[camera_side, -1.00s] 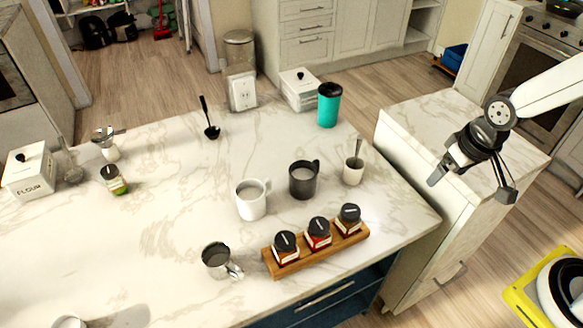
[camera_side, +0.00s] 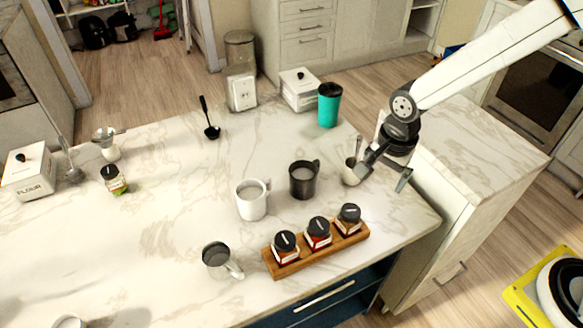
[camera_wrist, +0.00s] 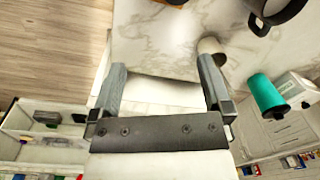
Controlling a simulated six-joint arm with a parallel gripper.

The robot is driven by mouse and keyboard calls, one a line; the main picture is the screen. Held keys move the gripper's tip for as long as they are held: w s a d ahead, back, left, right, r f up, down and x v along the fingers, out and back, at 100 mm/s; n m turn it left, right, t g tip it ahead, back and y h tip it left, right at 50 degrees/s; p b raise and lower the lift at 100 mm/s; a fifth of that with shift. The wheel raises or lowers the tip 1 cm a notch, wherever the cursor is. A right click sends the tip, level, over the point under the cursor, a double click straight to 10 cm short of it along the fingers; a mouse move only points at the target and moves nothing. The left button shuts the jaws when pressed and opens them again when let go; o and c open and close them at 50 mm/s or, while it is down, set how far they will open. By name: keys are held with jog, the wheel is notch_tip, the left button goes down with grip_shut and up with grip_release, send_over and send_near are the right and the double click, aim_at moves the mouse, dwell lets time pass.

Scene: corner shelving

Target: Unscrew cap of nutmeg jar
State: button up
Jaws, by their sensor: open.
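Three small square jars with round dark caps stand in a row on a wooden rack (camera_side: 300,265) near the counter's front edge. The left jar (camera_side: 288,257) and middle jar (camera_side: 319,242) have red contents; the right jar (camera_side: 350,227) looks brownish. Another dark-capped jar (camera_side: 115,183), with a green label or contents, stands far left. The labels are too small to read, so I cannot tell which is nutmeg. My gripper (camera_side: 384,180) is open and empty, above and right of the rack, near the small cup. Its two fingers (camera_wrist: 162,65) show apart in the wrist view.
A teal tumbler (camera_side: 328,107) is behind.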

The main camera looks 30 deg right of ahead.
aim_at(351, 210)
jog(key=a+m, duration=0.1)
jog(key=w+a+f+m, duration=0.1)
jog(key=a+m, duration=0.1)
jog(key=a+f+m, duration=0.1)
jog(key=m, duration=0.1)
jog(key=shift+w+a+g, duration=0.25)
jog(key=shift+a+g, duration=0.15)
jog(key=shift+f, duration=0.2)
jog(key=shift+f, duration=3.75)
jog(key=m, duration=0.6)
